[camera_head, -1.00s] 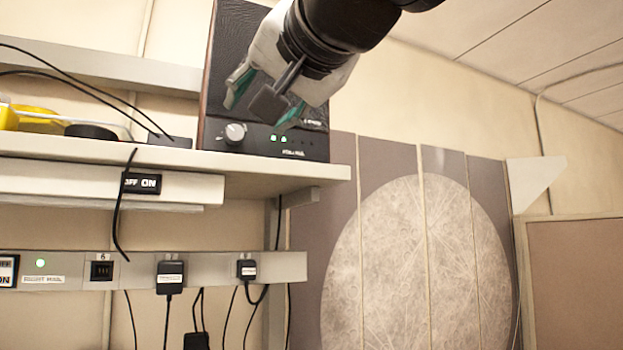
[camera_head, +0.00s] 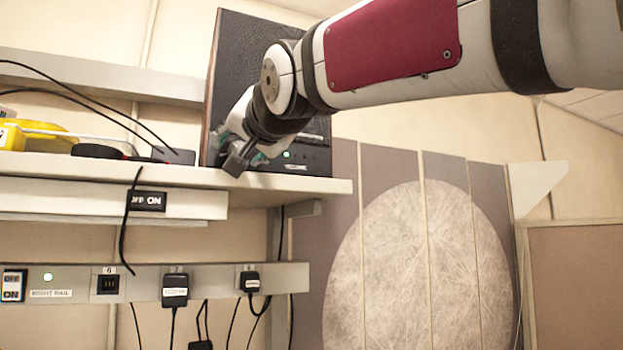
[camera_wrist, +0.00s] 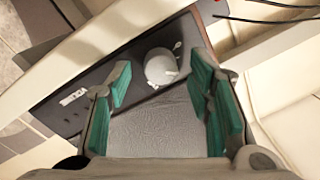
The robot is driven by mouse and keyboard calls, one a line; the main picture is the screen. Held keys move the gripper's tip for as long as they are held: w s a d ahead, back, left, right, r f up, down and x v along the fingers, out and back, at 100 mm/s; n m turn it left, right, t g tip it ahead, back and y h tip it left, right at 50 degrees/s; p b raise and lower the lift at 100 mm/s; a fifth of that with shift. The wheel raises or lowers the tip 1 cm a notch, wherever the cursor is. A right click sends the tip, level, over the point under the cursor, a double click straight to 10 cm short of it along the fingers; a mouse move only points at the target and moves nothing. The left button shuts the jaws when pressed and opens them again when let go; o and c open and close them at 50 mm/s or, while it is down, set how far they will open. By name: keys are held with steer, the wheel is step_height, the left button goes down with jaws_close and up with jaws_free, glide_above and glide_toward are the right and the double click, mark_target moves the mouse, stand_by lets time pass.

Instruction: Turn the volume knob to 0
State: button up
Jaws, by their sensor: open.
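The volume knob (camera_wrist: 161,67) is a light round knob on the dark front panel of the black speaker (camera_head: 262,60). In the wrist view it sits between and a little beyond my two green finger pads, with a gap on each side. A small pale pointer mark shows on its face. My gripper (camera_wrist: 162,92) is open and empty, facing the panel. In the head view my gripper (camera_head: 243,155) covers the knob, so the knob is hidden there. A green light (camera_head: 287,154) glows on the panel to the right of my gripper.
The speaker stands on a shelf (camera_head: 100,174) whose front edge runs just below my gripper. A yellow object (camera_head: 40,140) and black cables lie on the shelf to the left. A power rail (camera_head: 130,284) with plugs is below.

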steer(key=shift+w+a, duration=0.2)
steer(key=shift+w, duration=0.2)
jaws_close()
steer(key=shift+n, duration=0.4)
steer(key=n, duration=0.4)
steer(key=shift+r+n, duration=0.1)
steer(key=shift+n, duration=0.2)
steer(key=n, duration=0.5)
steer(key=shift+a+h, duration=0.1)
steer(key=shift+h, duration=0.3)
steer(key=shift+n, duration=0.3)
